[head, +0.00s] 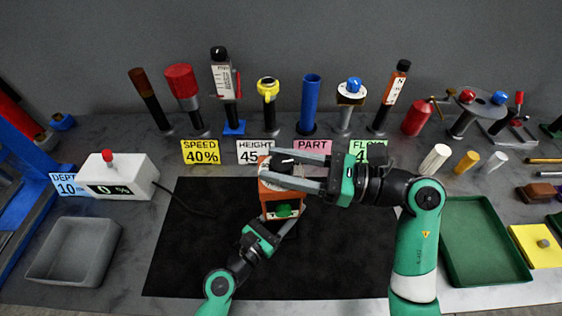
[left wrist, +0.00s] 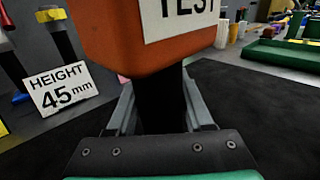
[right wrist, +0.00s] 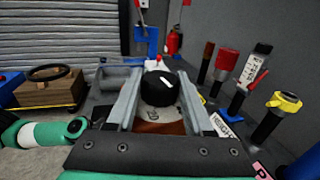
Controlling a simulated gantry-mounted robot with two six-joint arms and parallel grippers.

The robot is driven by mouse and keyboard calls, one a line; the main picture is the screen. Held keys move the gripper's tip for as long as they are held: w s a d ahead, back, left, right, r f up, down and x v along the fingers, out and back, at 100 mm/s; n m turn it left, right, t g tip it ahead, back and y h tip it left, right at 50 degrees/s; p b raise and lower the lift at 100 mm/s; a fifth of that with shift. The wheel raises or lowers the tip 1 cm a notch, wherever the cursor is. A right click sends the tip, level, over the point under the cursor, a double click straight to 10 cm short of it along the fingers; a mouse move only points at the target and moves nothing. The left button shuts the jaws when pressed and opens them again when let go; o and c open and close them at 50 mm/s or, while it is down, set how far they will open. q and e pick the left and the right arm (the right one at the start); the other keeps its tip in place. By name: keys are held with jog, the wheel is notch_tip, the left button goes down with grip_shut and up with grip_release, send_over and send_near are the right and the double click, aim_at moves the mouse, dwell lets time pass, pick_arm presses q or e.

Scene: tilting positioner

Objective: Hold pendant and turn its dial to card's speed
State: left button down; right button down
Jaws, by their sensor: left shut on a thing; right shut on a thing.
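The orange pendant (head: 269,203) is upright above the black mat, with a green button on its front. My left gripper (head: 277,231) is shut on the pendant's dark lower part, below the orange body (left wrist: 150,50), which has a label reading TEST. The black dial (right wrist: 158,88) with a white mark sits on top of the pendant. My right gripper (head: 280,171) is shut on the dial from the right, one finger on each side of it. The yellow speed card (head: 201,152) reads SPEED 40%. The white display box (head: 117,177) reads 0 % and has a red knob on top.
Other cards stand along the back: HEIGHT 45 (head: 255,152), a pink PART card (head: 312,149) and a partly hidden FLOW card. Several tools on stands line the wall. A grey bin (head: 73,251) is at left, a green tray (head: 486,240) at right. The black mat (head: 190,260) is otherwise clear.

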aim_at(282, 162)
jog(key=n+g, duration=0.1)
jog(key=g, duration=0.1)
jog(key=n+g, duration=0.1)
jog(key=g, duration=0.1)
jog(key=shift+w+d+f+y, duration=0.1)
jog(key=shift+w+f+y, duration=0.05)
jog(key=shift+y, duration=0.15)
jog(key=shift+w+f+n+g, duration=0.1)
jog(key=shift+w+n+g, duration=0.1)
jog(key=shift+n+g, duration=0.8)
jog(key=shift+s+n+g, duration=0.3)
jog(key=shift+s+g, duration=0.05)
jog(key=shift+g, duration=0.25)
jog(key=shift+c, duration=1.4)
grip_release()
pick_arm(q)
jog(key=shift+f, duration=0.1)
pick_arm(e)
notch_tip(282, 162, up, 10)
jog(key=shift+r, duration=0.15)
